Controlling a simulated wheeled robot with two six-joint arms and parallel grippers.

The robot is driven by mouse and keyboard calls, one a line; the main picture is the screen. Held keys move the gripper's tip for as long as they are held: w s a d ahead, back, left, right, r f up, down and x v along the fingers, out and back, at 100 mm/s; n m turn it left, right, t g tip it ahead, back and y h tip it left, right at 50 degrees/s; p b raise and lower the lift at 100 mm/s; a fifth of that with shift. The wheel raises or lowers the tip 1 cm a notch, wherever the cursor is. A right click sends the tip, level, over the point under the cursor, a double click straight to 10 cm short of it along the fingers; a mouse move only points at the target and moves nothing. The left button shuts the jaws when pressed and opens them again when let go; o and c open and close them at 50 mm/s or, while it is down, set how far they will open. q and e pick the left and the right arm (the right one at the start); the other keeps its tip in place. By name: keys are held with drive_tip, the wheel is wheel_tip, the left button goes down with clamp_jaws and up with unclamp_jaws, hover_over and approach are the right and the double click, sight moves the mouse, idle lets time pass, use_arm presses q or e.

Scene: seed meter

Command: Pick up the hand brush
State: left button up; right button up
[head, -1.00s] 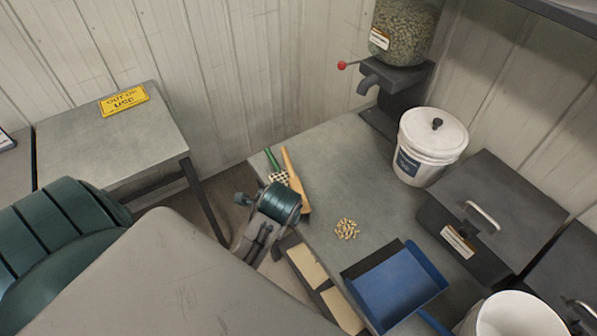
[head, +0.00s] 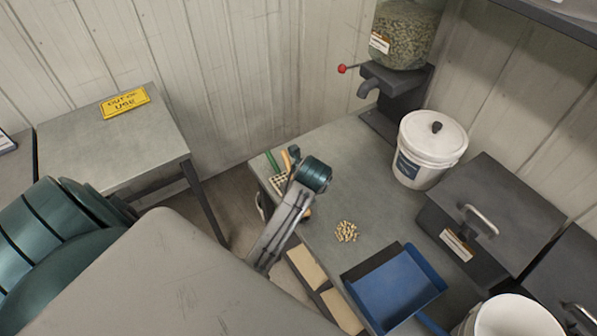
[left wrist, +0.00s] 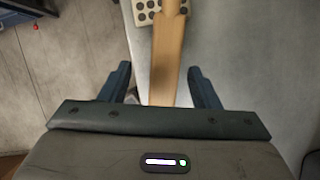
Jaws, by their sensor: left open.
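In the left wrist view the wooden handle (left wrist: 166,60) runs lengthwise between the open fingers of my left gripper (left wrist: 160,82), with gaps on both sides. In the head view my left gripper (head: 293,156) is over the handle, partly hidden by its own wrist. The bristles are largely hidden. My right gripper is not in view.
A seed pile (head: 346,231) and a blue dustpan (head: 405,285) are nearer on the bench. A lidded white bucket (head: 432,150) and dark box (head: 492,205) stand right.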

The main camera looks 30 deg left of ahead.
use_arm(q)
drive_tip(key=shift+w+a+f+p, duration=0.2)
drive_tip(key=shift+w+f+p, duration=0.05)
drive_tip(key=shift+f+p, duration=0.2)
drive_tip(key=p+x, duration=0.1)
drive_tip(key=x, duration=0.3)
drive_tip(key=shift+w+f+p, duration=0.15)
drive_tip(key=shift+w+p, duration=0.1)
drive_tip(key=shift+p, duration=0.05)
drive_tip(key=c, duration=1)
